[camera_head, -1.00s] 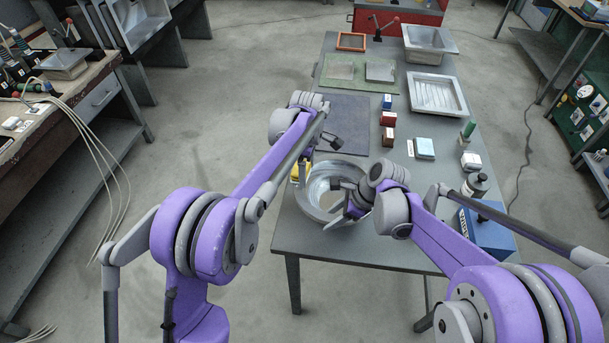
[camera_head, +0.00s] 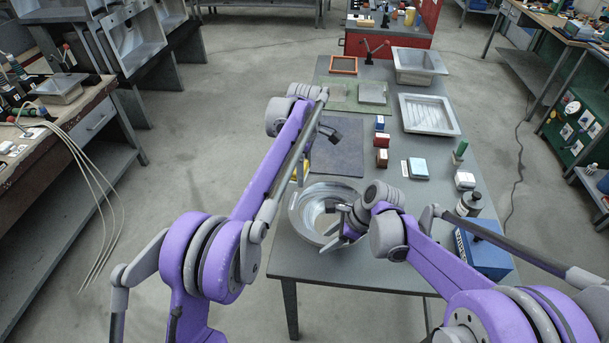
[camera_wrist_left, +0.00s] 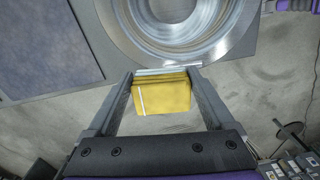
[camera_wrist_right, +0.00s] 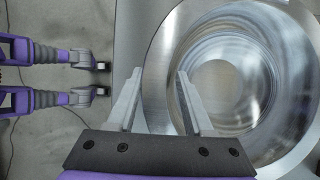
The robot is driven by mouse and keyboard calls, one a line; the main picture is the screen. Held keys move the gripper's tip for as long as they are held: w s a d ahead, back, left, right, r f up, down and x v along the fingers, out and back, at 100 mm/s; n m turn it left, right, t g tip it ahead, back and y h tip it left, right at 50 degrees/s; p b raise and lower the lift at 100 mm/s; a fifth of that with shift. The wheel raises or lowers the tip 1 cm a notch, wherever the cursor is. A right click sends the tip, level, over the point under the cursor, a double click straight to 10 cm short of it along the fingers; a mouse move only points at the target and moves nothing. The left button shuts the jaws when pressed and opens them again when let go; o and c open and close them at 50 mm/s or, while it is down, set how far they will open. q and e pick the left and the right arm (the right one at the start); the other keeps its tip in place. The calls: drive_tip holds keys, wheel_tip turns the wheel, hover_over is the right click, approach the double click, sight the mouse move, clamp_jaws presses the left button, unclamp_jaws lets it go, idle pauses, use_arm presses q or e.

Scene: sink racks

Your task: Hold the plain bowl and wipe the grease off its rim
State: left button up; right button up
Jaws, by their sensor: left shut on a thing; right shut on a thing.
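The plain bowl (camera_head: 297,207) is shiny metal with a wide flat rim and stands upright at the table's near left corner. It also shows in the left wrist view (camera_wrist_left: 250,42) and the right wrist view (camera_wrist_right: 290,150). My right gripper (camera_head: 343,226) is shut on its rim; in the right wrist view the rim passes between the fingers (camera_wrist_right: 157,85). My left gripper (camera_head: 304,172) is shut on a yellow folded cloth or sponge (camera_wrist_left: 162,94), close to the rim's far left side. Contact between them cannot be told. I cannot make out grease on the rim.
A dark mat (camera_head: 337,150) lies beyond the bowl. Small red blocks (camera_head: 382,158), a light blue block (camera_head: 418,168), a dark bottle (camera_head: 469,203) and a blue box (camera_head: 485,248) stand to the right. A tray (camera_head: 430,114) and basin (camera_head: 419,62) are farther back.

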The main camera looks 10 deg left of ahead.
use_arm(q)
drive_tip(key=shift+r, duration=0.9)
use_arm(e)
drive_tip(key=o, duration=1.3)
drive_tip(key=shift+o, duration=0.2)
drive_tip(key=shift+r, duration=0.1)
drive_tip(key=v, duration=1.1)
drive_tip(key=shift+d+r, duration=0.2)
drive_tip(key=shift+r, duration=0.15)
use_arm(q)
drive_tip(key=shift+s+f, duration=0.1)
use_arm(e)
drive_tip(key=shift+s, duration=0.1)
